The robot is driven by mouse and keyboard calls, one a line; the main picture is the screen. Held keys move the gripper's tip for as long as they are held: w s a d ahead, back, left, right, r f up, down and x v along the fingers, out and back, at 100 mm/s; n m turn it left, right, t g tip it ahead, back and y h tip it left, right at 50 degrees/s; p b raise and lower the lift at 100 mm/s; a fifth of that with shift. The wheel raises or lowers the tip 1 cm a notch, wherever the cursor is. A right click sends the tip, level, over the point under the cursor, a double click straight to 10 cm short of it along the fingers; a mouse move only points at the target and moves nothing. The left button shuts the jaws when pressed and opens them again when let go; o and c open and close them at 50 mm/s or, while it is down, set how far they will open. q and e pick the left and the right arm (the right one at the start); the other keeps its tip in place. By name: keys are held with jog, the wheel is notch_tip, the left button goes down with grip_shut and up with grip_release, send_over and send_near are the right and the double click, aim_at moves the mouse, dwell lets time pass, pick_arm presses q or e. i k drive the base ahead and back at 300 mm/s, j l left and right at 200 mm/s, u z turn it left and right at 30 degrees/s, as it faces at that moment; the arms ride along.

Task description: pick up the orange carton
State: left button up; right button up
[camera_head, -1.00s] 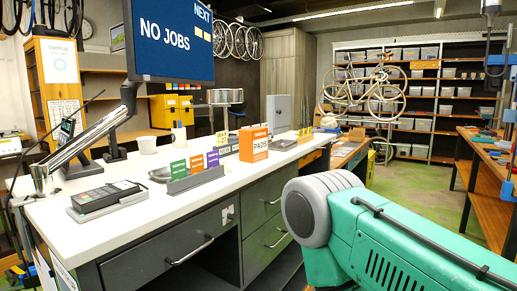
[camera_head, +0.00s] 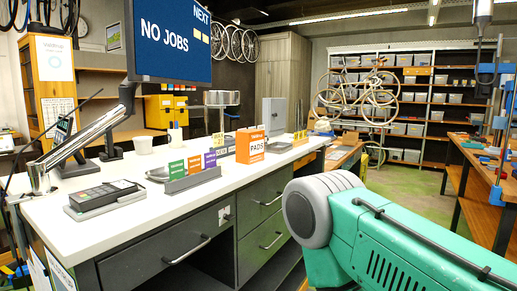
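The orange carton (camera_head: 251,146), with a white "PADS" label on its side, stands upright on the white counter (camera_head: 143,206). It is behind the row of small coloured packets (camera_head: 194,164) in their grey holder. Neither of my grippers shows in the head view. A green and grey arm part of mine fills the lower right, apart from the carton and in front of the counter's drawers.
A card terminal (camera_head: 103,195) lies on the near left of the counter. A monitor (camera_head: 172,40) on a metal arm stands over the left side. A workbench (camera_head: 478,165) stands at right.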

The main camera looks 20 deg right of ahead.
aim_at(250, 143)
jog(key=l, duration=0.4)
jog(key=k+l+u, duration=0.1)
jog(key=l, duration=0.25)
jog(key=k+l, duration=0.1)
jog(key=l, duration=0.3)
jog(key=i+l+u, duration=0.1)
jog(key=l+u, duration=1.25)
jog(key=l, duration=1.25)
jog(key=i, duration=0.05)
